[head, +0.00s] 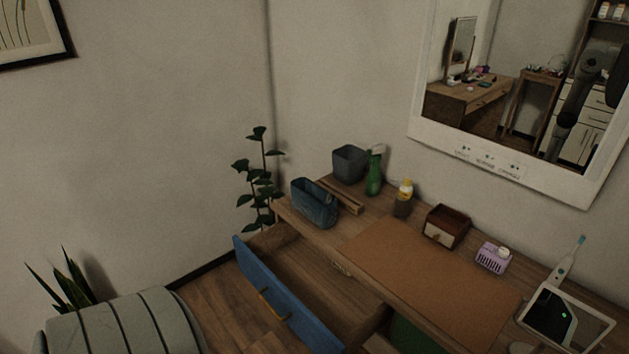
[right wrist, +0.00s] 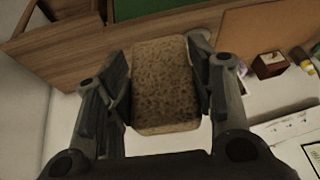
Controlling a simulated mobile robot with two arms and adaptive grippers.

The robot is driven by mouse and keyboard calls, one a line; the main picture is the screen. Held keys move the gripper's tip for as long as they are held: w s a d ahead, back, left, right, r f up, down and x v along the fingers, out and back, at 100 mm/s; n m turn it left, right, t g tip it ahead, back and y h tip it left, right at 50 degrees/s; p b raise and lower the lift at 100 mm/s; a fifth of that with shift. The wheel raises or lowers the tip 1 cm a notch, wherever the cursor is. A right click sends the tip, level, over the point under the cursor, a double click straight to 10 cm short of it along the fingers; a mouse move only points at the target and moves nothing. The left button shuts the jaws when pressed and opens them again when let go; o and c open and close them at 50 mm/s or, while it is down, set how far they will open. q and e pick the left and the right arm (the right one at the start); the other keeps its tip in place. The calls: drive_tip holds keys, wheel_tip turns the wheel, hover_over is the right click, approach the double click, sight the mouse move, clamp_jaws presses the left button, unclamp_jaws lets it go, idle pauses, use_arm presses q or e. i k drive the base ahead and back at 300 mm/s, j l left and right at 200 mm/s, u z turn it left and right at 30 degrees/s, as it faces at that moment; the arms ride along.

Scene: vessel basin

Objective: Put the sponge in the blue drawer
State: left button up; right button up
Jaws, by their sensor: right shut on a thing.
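The sponge (right wrist: 160,95) is a tan, porous block in the right wrist view. My right gripper (right wrist: 161,68) is shut on it, one finger against each side. The blue drawer (head: 286,300) is pulled open at the left end of the wooden desk in the head view. Its blue front has a brass-coloured handle, and the visible part of its wooden inside looks empty. Neither gripper shows in the head view, so the sponge's place relative to the drawer cannot be told there. My left gripper is not in view.
The desk (head: 331,242) bears a blue-grey bin (head: 315,204), a grey bin (head: 349,164), a green bottle (head: 375,173), a small wooden box (head: 446,227) and a tablet (head: 566,322). A brown mat (head: 430,275) is clear. A striped grey seat (head: 125,325) stands left of the drawer.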

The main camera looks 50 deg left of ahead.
sight(322, 313)
drive_tip(key=j, duration=1)
drive_tip(key=j+u, duration=0.15)
drive_tip(key=j, duration=0.85)
drive_tip(key=i+j, duration=0.1)
drive_tip(key=j, duration=0.35)
drive_tip(key=i+j, duration=0.1)
drive_tip(key=j, duration=0.3)
drive_tip(key=i+j+u, duration=0.1)
drive_tip(key=j, duration=0.35)
drive_tip(key=i+j, duration=0.1)
drive_tip(key=j, duration=0.3)
drive_tip(key=i+j, duration=0.1)
drive_tip(key=j, duration=0.35)
drive_tip(key=u, duration=0.05)
